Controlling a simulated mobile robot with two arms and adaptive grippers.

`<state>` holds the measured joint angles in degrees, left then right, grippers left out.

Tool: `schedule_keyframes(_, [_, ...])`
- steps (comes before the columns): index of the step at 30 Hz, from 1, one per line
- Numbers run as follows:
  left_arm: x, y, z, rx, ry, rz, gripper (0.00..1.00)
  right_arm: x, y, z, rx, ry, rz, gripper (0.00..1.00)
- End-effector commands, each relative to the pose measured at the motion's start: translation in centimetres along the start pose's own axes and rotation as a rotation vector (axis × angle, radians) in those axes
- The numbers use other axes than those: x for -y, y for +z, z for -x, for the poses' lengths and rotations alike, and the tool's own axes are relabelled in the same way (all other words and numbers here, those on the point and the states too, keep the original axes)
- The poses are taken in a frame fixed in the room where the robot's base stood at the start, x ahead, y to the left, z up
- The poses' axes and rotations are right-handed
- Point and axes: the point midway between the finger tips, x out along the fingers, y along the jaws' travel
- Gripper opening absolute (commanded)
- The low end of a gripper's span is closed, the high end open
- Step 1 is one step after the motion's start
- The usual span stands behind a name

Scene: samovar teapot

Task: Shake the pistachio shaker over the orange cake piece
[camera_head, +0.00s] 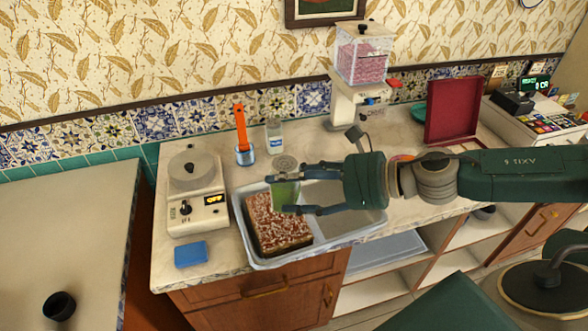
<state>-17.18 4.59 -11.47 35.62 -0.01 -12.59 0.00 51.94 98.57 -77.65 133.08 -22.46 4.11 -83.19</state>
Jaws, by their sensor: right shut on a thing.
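My right gripper (284,195) comes in from the right and is shut on the pistachio shaker (286,192). The shaker shows a green body between the fingers, partly covered by them. A round grey metal top (285,163) shows just behind the fingers and appears to be the shaker's lid. The shaker appears roughly upright, over the back right part of the cake in this view; its height above it is hard to tell. The cake piece (272,226) is reddish brown with pale bits on top, and its back right corner is hidden. My left gripper is not in view.
The cake lies in a pale grey tray (338,237) at the counter's front edge. A kitchen scale (193,190) and blue sponge (191,254) are left. Behind stand an orange-handled tool (241,130), a jar (274,135) and a dispenser (362,60). A red box (454,112) is right.

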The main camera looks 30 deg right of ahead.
Motion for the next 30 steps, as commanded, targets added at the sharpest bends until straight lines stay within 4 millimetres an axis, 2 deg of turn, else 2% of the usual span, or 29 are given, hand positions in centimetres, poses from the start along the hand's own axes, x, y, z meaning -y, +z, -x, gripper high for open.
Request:
schedule_keyframes(8, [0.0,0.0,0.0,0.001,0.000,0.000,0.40,-3.1,-0.9,0.0,0.004,0.099,0.043,0.27])
schedule_keyframes(13, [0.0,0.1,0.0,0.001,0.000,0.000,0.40,-6.3,-2.1,0.0,0.002,0.200,0.081,0.27])
schedule_keyframes(30, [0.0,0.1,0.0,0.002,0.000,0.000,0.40,-6.0,-2.4,0.5,-0.002,0.194,0.074,0.27])
